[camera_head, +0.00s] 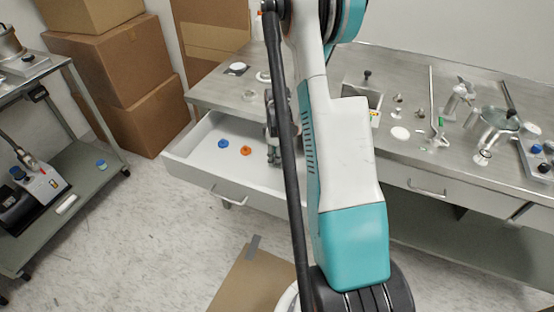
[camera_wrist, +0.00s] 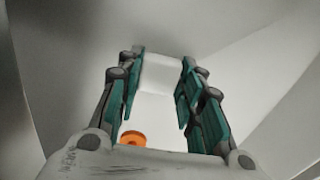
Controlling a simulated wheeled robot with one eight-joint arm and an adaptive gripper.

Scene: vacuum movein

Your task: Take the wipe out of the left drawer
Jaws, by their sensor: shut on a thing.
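The left drawer (camera_head: 205,158) is pulled out from under the metal counter. My gripper (camera_head: 273,157) reaches down into it on its right side, partly hidden behind my arm. In the wrist view my gripper (camera_wrist: 161,82) is shut on a white block-like thing, which looks like the wipe (camera_wrist: 160,74), held between the two fingertips. In the wrist view pale drawer surfaces surround it. I cannot tell whether the wipe touches the drawer floor. The wipe is not clearly visible in the head view.
A blue ring-like piece (camera_head: 223,143) and an orange one (camera_head: 246,150) lie in the drawer left of my gripper. The counter (camera_head: 405,150) above holds metal parts and glassware. Cardboard boxes (camera_head: 130,62) stand at the back left, a cart (camera_head: 85,180) at the left.

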